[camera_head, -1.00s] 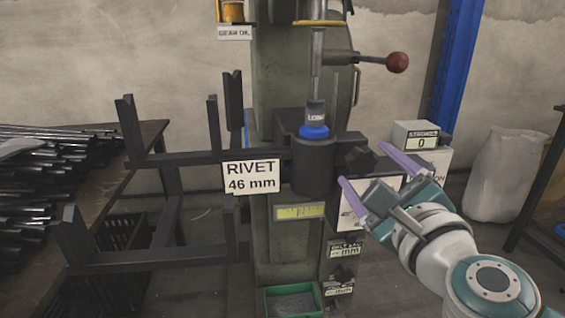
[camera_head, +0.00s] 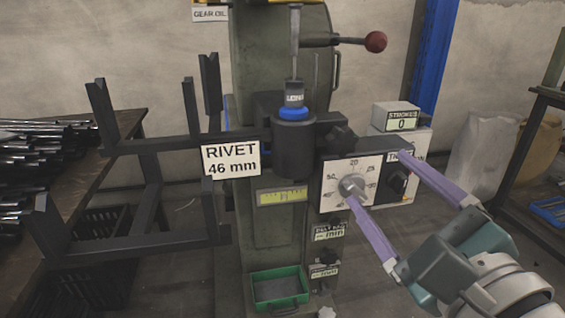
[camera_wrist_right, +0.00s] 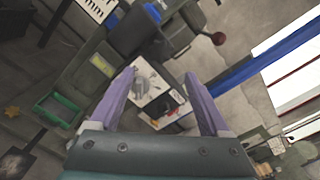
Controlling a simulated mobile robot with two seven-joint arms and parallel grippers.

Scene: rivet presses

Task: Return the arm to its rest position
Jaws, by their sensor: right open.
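My right gripper (camera_head: 385,205) is open and empty in the head view. Its two purple fingers point at the control panel of the rivet press (camera_head: 258,150). One fingertip shows by the knob on the white dial (camera_head: 349,186), the other by the panel's right end; I cannot tell whether either touches. In the right wrist view the open fingers (camera_wrist_right: 162,100) stand on both sides of the dial panel (camera_wrist_right: 155,92). My left gripper is not in view.
A black support frame (camera_head: 180,146) with upright prongs and a RIVET 46 mm sign (camera_head: 231,159) stands at the left. A table with metal rods (camera_head: 40,150) is farther left. A green tray (camera_head: 279,287) sits low. A red-knobbed lever (camera_head: 375,41) sticks out at the top.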

